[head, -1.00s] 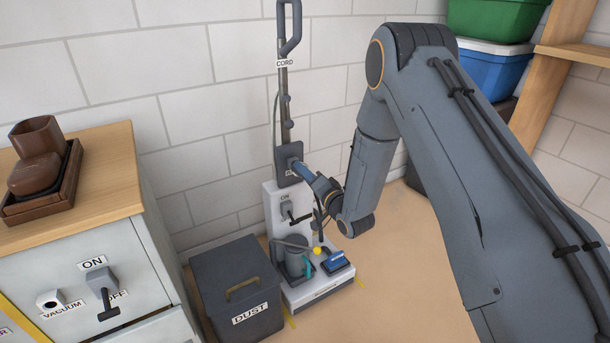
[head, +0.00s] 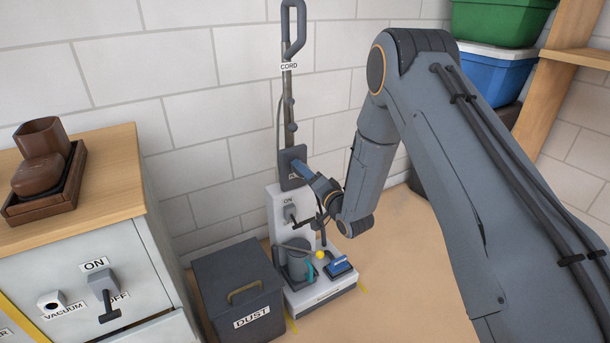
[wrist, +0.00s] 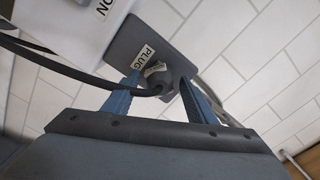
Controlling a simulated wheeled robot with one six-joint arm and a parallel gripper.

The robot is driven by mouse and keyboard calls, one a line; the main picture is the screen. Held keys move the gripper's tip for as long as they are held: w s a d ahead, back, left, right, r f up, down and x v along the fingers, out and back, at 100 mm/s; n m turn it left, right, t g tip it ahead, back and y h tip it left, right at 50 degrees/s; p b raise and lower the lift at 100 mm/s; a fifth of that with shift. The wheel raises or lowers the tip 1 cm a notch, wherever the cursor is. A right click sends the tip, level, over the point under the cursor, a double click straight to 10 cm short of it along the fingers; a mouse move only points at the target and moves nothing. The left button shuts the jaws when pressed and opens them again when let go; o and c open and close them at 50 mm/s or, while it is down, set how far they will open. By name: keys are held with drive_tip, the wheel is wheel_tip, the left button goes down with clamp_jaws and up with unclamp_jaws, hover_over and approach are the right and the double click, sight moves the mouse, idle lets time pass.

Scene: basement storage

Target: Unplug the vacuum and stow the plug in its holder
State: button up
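The upright vacuum (head: 320,290) stands on the floor against the wall. Its grey holder plate (head: 292,168) is on the upright pole. In the wrist view the holder plate (wrist: 130,45) carries a PLUG label. The grey plug (wrist: 157,74) with its dark cord sits at the plate. My gripper (wrist: 161,84) has one blue finger on each side of the plug, with small gaps showing, so it looks open around it. In the head view my gripper (head: 302,170) is at the holder plate. The VACUUM socket (head: 50,302) on the cabinet front looks empty.
A grey DUST bin (head: 238,285) stands left of the vacuum. The cabinet (head: 110,190) at left bears a brown tray with brown pieces and an ON/OFF switch (head: 104,287). Green and blue bins (head: 492,75) are stacked at the back right. Floor right of the vacuum is clear.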

drive_tip(key=p+v, duration=0.1)
drive_tip(key=v, duration=0.6)
drive_tip(key=shift+s+d, duration=0.25)
drive_tip(key=shift+s, duration=0.05)
idle(0.5)
drive_tip(key=s+d+r+n+g+h, duration=0.4)
drive_tip(key=s+r+g+h, duration=0.25)
drive_tip(key=r, duration=0.25)
drive_tip(key=s+d+r+n+g+h+p, duration=0.1)
drive_tip(key=s+d+r+n+g, duration=0.15)
drive_tip(key=s, duration=0.95)
drive_tip(key=s+d+r+n+g+h, duration=0.1)
drive_tip(key=s+d+r+g, duration=0.2)
drive_tip(key=s, duration=0.8)
drive_tip(key=s+d+r+n+g+h+p, duration=0.1)
drive_tip(key=s+r+g, duration=0.25)
drive_tip(key=s, duration=0.85)
drive_tip(key=d+r+m+p, duration=0.3)
drive_tip(key=d+r+p, duration=0.6)
drive_tip(key=p, duration=1)
wheel_tip(320, 180, up, 2)
drive_tip(key=shift+w+d+r, duration=0.15)
drive_tip(key=shift+d+r, duration=0.05)
drive_tip(key=shift+d, duration=0.2)
